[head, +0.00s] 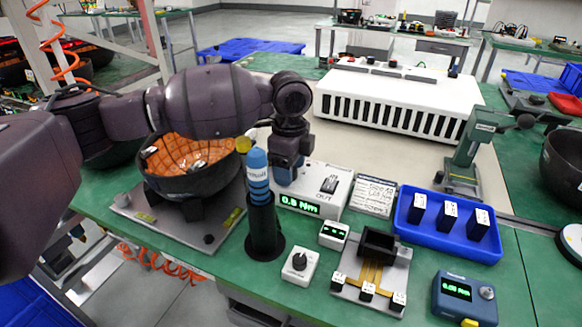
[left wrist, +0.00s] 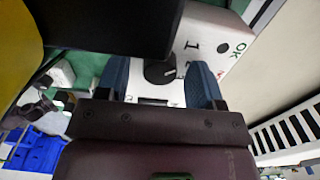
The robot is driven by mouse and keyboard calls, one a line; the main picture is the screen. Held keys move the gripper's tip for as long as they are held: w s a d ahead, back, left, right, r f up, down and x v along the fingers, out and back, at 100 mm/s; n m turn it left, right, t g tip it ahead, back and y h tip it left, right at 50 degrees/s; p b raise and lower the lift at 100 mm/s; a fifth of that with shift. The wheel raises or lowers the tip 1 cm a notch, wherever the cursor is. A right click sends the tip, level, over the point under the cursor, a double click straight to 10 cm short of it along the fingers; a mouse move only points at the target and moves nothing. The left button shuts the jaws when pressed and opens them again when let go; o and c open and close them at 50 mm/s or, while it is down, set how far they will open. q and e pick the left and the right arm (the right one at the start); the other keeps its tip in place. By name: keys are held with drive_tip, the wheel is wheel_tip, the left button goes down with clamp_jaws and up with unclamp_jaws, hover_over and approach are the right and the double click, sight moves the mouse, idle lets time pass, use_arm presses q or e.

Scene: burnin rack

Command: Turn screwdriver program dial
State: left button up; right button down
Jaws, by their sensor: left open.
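The white screwdriver controller (head: 338,171) shows a green "0.8 Nm" display and the word OUT. Its black dial (left wrist: 160,72) with a white pointer mark shows in the left wrist view, near the numerals 1 and 2. In the head view my left gripper hides it. My left gripper (head: 287,176) is open and points down at the controller's left part. In the left wrist view its blue fingers (left wrist: 158,88) stand either side of the dial; contact cannot be told. The blue and black screwdriver (head: 262,195) stands upright in front of the gripper. My right gripper is not seen.
A small white box with a black knob (head: 299,263) and a small display box (head: 333,234) stand in front. A fixture (head: 345,290), a blue tray (head: 410,212) with black blocks and a torque meter (head: 450,305) lie right. An orange-lined black bowl (head: 200,185) stands left.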

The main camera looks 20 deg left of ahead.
use_arm(q)
drive_tip(key=shift+c, duration=0.8)
drive_tip(key=c, duration=0.8)
drive_tip(key=shift+o, duration=0.2)
